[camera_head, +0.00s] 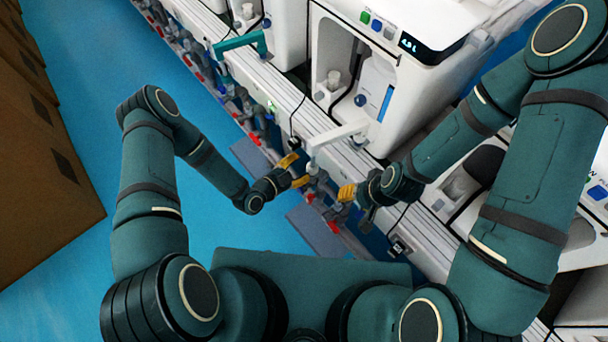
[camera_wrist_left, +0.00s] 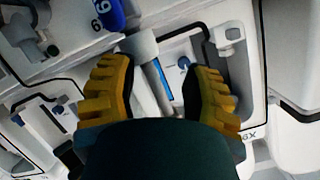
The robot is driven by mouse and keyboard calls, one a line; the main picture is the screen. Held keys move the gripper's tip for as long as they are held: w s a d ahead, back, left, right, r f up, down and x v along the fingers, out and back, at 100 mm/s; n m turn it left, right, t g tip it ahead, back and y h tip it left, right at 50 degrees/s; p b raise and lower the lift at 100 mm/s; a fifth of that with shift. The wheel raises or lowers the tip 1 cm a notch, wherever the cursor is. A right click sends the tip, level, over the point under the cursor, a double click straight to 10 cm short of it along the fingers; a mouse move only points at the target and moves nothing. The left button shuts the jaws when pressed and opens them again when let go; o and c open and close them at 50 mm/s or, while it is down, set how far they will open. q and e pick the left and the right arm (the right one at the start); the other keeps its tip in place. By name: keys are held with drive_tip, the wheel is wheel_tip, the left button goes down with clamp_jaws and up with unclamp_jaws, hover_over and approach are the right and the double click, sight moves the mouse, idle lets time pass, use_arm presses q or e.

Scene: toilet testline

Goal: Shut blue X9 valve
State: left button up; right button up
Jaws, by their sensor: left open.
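A blue rounded piece (camera_wrist_left: 109,14) with white marking that looks like a 9 shows at the top of the left wrist view, cut off by the edge. It may be the blue X9 valve handle. It lies beyond and left of my left gripper (camera_wrist_left: 162,85), whose yellow fingers are apart with nothing gripped. In the head view my left gripper (camera_head: 296,171) is at the row of valves under the bench edge. I cannot pick out the blue valve there. My right gripper (camera_head: 350,193) is close by on the right; its finger opening is unclear.
A white toilet-test unit (camera_head: 345,60) stands on the bench, with a white arm-like spout (camera_head: 338,134) over the edge near my left gripper. Red-handled valves (camera_head: 333,226) line the rail below. The blue floor (camera_head: 120,100) at left is clear beside brown boxes (camera_head: 45,150).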

use_arm(q)
drive_tip(key=s+a+f+n+g+y+p, duration=0.1)
drive_tip(key=s+a+f+n+g+y, duration=0.25)
drive_tip(key=s+n+g, duration=0.35)
drive_tip(key=s+a+f+n+g+y+p, duration=0.1)
drive_tip(key=s+a+f+n+g+y, duration=0.25)
drive_tip(key=s+a+n, duration=0.35)
drive_tip(key=s+d+r+n+g+h+p, duration=0.1)
drive_tip(key=s+d+r+n+g+h, duration=0.25)
drive_tip(key=s+d+n+h, duration=0.4)
drive_tip(key=w+d+r+n+t+h+p, duration=0.1)
drive_tip(key=w+d+r+n+t+h, duration=0.15)
drive_tip(key=w+n+t, duration=0.65)
drive_tip(key=w+a+f+n+t+y+p, duration=0.1)
drive_tip(key=w+a+n+t+y, duration=0.25)
drive_tip(key=a+n, duration=0.45)
drive_tip(key=w+d+f+b, duration=0.1)
drive_tip(key=w+d, duration=0.1)
drive_tip(key=d, duration=0.1)
drive_tip(key=w+d+f+n+b, duration=0.1)
drive_tip(key=w+d+f, duration=0.1)
drive_tip(key=w+d, duration=0.1)
drive_tip(key=w+d+f+n+b, duration=0.1)
drive_tip(key=w+d+f, duration=0.1)
drive_tip(key=w+d, duration=0.1)
drive_tip(key=shift+w+d+t, duration=0.25)
drive_tip(key=shift+d, duration=0.35)
